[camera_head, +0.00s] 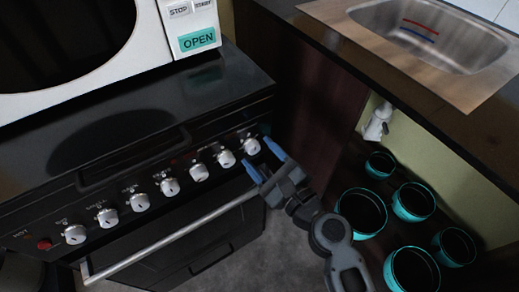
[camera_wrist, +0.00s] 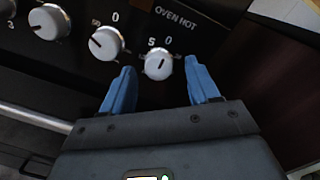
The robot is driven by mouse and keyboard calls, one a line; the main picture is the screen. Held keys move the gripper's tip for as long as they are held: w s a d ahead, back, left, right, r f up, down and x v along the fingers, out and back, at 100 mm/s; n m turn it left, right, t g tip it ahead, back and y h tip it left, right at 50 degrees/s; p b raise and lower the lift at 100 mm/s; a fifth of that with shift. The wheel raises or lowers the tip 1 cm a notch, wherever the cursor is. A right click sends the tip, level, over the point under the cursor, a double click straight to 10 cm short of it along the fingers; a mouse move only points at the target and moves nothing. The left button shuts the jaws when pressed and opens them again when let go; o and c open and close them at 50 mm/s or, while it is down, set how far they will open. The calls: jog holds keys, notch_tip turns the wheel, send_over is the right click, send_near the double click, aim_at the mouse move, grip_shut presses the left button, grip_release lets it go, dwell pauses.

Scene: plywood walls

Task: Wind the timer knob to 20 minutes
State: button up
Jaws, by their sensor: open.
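A row of several silver knobs runs along the black stove's front panel. No label reading "timer" is legible, so I cannot tell which knob is the timer. The rightmost knob (camera_head: 250,146) is right by my gripper (camera_head: 261,155), whose blue fingers are open and point at the panel. In the wrist view this knob (camera_wrist: 158,64) shows between the two fingertips of my gripper (camera_wrist: 160,72), with a gap on each side. Its dark pointer line tilts slightly right of upright. "OVEN HOT" is printed above it, with a "0" and a "5" nearby.
The neighbouring knob (camera_wrist: 106,43) is close to the left finger. The oven handle (camera_head: 170,237) runs below the knobs. A white microwave (camera_head: 150,70) stands on the stove. A dark cabinet side (camera_head: 318,110) is close on the right, with teal-rimmed pots (camera_head: 413,202) beyond.

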jog(key=shift+w+a, duration=0.45)
jog(key=shift+w, duration=0.1)
jog(key=c, duration=1)
